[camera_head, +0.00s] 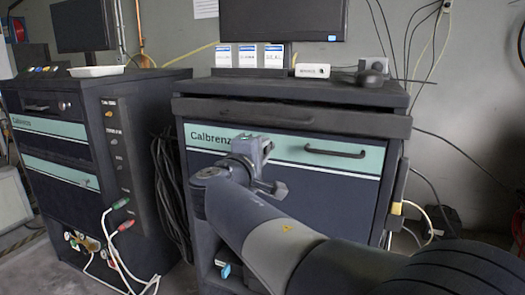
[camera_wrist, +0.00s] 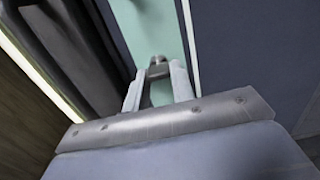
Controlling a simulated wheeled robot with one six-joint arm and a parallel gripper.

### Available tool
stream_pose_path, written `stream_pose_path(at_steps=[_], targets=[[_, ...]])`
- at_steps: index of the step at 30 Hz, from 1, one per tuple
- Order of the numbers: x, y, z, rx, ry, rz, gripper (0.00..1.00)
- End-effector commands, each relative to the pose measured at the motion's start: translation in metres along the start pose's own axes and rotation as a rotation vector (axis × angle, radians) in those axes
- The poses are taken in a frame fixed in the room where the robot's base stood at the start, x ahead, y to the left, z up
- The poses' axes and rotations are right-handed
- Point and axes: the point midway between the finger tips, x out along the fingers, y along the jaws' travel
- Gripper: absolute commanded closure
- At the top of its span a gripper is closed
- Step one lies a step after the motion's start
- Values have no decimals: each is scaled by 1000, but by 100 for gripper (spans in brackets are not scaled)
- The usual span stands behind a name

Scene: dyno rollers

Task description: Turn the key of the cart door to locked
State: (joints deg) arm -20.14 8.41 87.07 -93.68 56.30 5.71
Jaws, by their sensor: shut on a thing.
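The cart door (camera_head: 330,185) is dark navy with a teal stripe, on the front of the dark cart marked "Calbrenz". The key (camera_wrist: 158,68) shows in the wrist view as a small grey metal piece against the teal stripe, upright in the picture's middle. My gripper (camera_wrist: 157,82) is shut on it, with a pale finger on each side. In the head view my gripper (camera_head: 250,148) is at the teal stripe, right of the lettering, and hides the key. I cannot tell the key's exact turn angle.
A black handle (camera_head: 335,153) sits on the stripe to the right. The cart's dark ledge (camera_head: 300,116) juts out above the door. A second cabinet (camera_head: 80,150) with cables stands to the left. A monitor (camera_head: 283,20) and small boxes stand on the cart top.

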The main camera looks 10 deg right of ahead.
Motion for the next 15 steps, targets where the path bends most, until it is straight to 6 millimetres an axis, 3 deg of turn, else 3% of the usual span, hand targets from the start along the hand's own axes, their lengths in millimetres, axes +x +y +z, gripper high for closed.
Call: stream_pose_path(at_steps=[5,6,13,15], targets=[[0,0,0,-2,1,0,99],[0,0,0,-2,1,0,74],[0,0,0,0,0,0,55],[0,0,0,0,0,0,55]])
